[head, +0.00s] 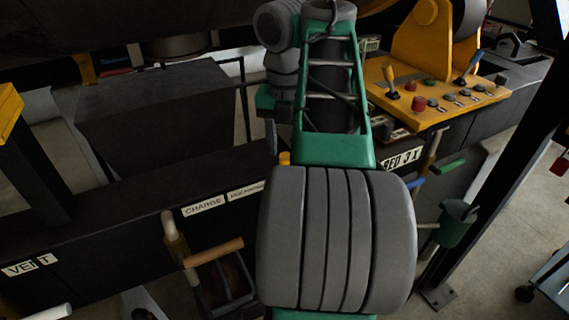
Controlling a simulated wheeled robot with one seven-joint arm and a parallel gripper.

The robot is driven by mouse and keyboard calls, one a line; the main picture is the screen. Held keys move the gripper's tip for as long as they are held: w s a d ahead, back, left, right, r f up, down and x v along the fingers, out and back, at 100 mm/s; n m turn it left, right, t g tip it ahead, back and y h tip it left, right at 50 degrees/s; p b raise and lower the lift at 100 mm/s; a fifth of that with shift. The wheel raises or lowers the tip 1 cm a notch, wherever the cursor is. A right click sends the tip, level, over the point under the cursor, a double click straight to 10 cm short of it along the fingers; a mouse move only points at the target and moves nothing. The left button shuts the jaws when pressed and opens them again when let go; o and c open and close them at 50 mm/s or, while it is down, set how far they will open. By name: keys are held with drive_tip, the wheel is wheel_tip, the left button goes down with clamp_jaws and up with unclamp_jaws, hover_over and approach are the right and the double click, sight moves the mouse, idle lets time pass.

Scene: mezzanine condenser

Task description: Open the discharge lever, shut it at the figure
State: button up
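My arm fills the middle of the head view. My gripper (271,136) seems to show only as a small dark grey end beside the arm's left edge, and the rest is hidden, so I cannot tell whether it is open or holds anything. A plate (247,190), partly covered by my arm, seems to read DISCHARGE. A small yellow piece (284,158) shows just above and right of it, below my gripper; I cannot tell if it belongs to the discharge lever. No other part of that lever is clearly seen. I make out no figure readout.
A CHARGE plate (203,205) sits left, above a cream-gripped lever (172,228) and a tan handle (214,252). A yellow console (440,100) with knobs and buttons stands right. Blue (415,183) and green (450,166) handles and a green cup (455,222) stick out below it.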

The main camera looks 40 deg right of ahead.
drive_tip(key=n, duration=0.2)
drive_tip(key=w+n+p, duration=0.1)
drive_tip(key=n, duration=0.1)
drive_tip(key=shift+d+f+y, duration=0.25)
drive_tip(key=shift+f+y, duration=0.05)
drive_tip(key=shift+f, duration=0.05)
drive_tip(key=shift+w+d+f+n, duration=0.15)
drive_tip(key=shift+f+n, duration=0.15)
drive_tip(key=shift+n, duration=0.4)
wheel_tip(320, 180, down, 8)
drive_tip(key=b, duration=0.6)
drive_tip(key=shift+r, duration=0.1)
drive_tip(key=shift+c, duration=0.3)
clamp_jaws()
